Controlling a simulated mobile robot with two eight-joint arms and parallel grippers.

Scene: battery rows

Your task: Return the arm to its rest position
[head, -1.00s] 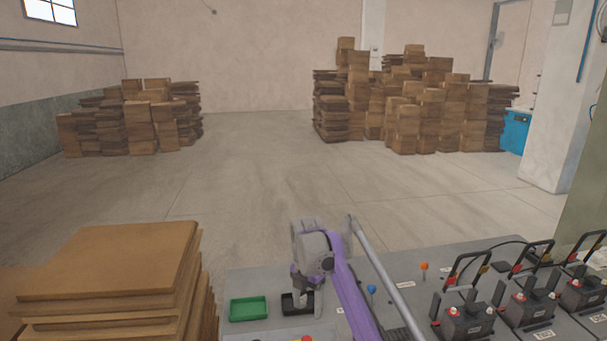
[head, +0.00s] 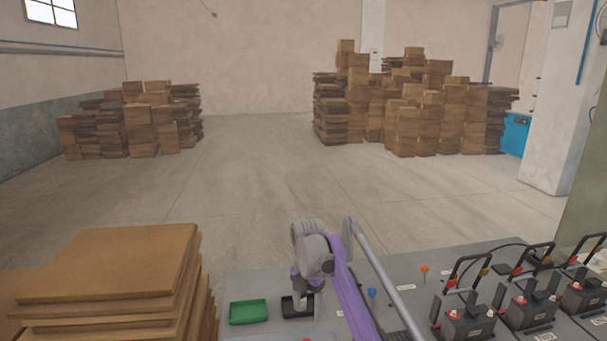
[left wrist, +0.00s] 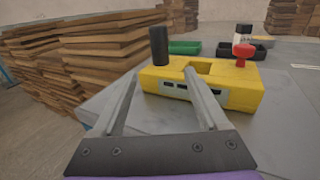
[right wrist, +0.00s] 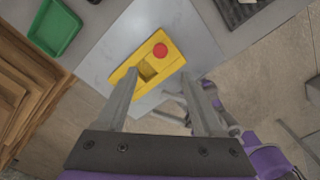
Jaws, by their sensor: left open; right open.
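My right arm reaches in from the bottom of the head view, and its gripper (head: 299,306) shows beside a small black tray (head: 288,307). In the right wrist view my right gripper (right wrist: 161,75) is open with nothing between its fingers. Beyond the fingers is a yellow block (right wrist: 148,70) with a red button (right wrist: 160,50). My left gripper (left wrist: 160,75) shows only in its own wrist view, open and empty. Its right fingertip overlaps the yellow block (left wrist: 215,85) in that picture; I cannot tell if they touch. The block has a black post (left wrist: 158,45) and the red button (left wrist: 243,52).
A green tray (head: 248,312) lies left of the black tray on the grey table. Stacked brown boards (head: 110,265) stand at the left. Several black battery units (head: 468,325) with raised handles stand at the right, near blue (head: 372,293) and orange (head: 425,269) pins.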

